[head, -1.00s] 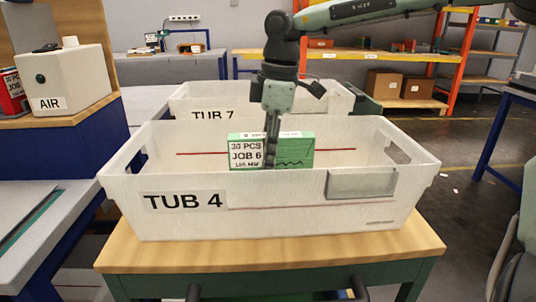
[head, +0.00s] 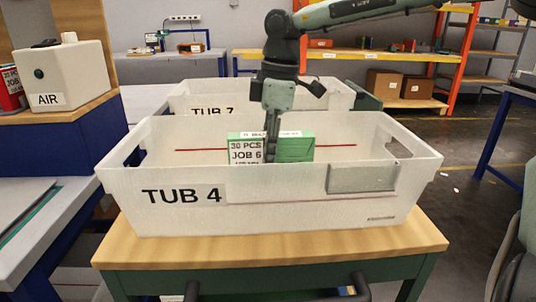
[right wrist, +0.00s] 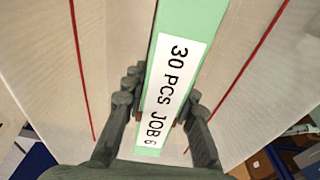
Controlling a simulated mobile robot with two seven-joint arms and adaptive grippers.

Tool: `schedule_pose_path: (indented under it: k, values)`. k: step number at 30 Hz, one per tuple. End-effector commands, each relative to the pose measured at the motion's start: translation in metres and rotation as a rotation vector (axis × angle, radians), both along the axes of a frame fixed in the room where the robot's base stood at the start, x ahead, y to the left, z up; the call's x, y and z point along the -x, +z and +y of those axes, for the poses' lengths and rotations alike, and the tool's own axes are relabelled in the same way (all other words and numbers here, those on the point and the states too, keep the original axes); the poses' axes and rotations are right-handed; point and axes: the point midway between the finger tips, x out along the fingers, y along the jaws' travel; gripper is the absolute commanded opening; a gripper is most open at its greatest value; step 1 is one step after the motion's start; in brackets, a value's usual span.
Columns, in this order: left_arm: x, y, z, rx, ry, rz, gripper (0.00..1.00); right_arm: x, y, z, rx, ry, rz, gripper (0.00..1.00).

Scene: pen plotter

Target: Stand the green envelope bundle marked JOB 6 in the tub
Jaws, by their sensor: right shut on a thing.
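The green envelope bundle (head: 295,149) with the white label "30 PCS JOB 6" is upright inside the white tub marked TUB 4 (head: 280,196). Its lower part is hidden behind the tub's front wall. My right gripper (head: 271,150) comes down from above and is shut on the bundle. In the right wrist view the fingers (right wrist: 161,108) sit on both sides of the bundle (right wrist: 178,65), between the tub walls (right wrist: 260,85) with red lines. Whether the bundle touches the tub floor is hidden. My left gripper is not in view.
TUB 4 stands on a wooden-topped cart (head: 270,248). A second tub, TUB 7 (head: 190,99), stands right behind it. A box marked AIR (head: 75,78) is on a bench at left. There is free room inside TUB 4 on both sides of the bundle.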

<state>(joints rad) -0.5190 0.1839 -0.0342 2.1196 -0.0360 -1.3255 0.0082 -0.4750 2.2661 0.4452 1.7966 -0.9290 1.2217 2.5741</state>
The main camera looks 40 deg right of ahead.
Motion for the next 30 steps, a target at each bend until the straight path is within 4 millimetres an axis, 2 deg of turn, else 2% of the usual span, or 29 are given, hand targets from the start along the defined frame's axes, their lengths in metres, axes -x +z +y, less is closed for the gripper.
schedule_pose_path:
  k: [3, 4, 9, 20, 23, 27, 30]
  values:
    - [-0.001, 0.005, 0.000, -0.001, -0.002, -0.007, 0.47, 0.000, 0.001, 0.000, 0.000, 0.000, -0.001, 0.00]
    - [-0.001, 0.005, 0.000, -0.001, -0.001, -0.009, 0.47, 0.000, 0.000, 0.000, 0.000, 0.000, 0.000, 0.29]
    - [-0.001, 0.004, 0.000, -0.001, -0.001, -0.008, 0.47, 0.000, 0.000, 0.000, 0.000, 0.000, 0.000, 0.48]
    - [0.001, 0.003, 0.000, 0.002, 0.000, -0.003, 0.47, 0.000, 0.003, 0.000, 0.000, 0.000, 0.000, 0.48]
    - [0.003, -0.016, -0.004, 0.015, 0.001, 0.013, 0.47, 0.000, 0.009, 0.000, 0.000, 0.000, 0.001, 0.48]
    - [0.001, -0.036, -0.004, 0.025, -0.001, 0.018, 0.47, -0.001, 0.023, -0.001, 0.002, -0.001, -0.005, 0.48]
    - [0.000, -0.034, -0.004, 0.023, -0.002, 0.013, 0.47, 0.001, 0.049, -0.004, 0.002, -0.001, -0.008, 0.48]
